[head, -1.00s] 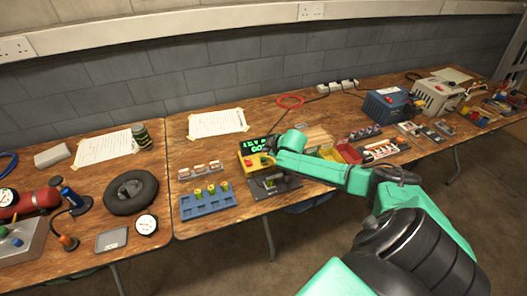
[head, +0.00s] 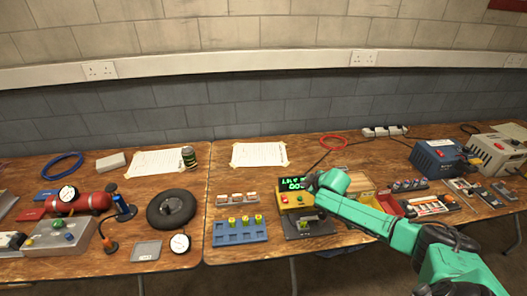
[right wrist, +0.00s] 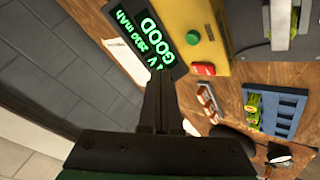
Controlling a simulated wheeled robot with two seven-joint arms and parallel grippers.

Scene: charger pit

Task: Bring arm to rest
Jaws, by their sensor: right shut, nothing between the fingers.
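My right arm reaches in from the lower right in the head view. Its gripper (head: 312,184) hangs at the yellow tester (head: 292,202), in front of its lit green display (head: 289,185). In the right wrist view the black fingers (right wrist: 160,88) are shut together and empty, close to the display (right wrist: 140,42), which reads GOOD. The tester's yellow body (right wrist: 198,32) shows a green button and a red button. The fingertips cover part of the display. I cannot tell whether they touch it. My left gripper is not in view.
A blue rack (head: 222,239) with several yellow-green cells stands left of the tester, and a dark cradle (head: 322,226) in front of it. Trays and a blue charger box (head: 437,157) lie to the right. A paper sheet (head: 259,154) lies behind on the wooden table.

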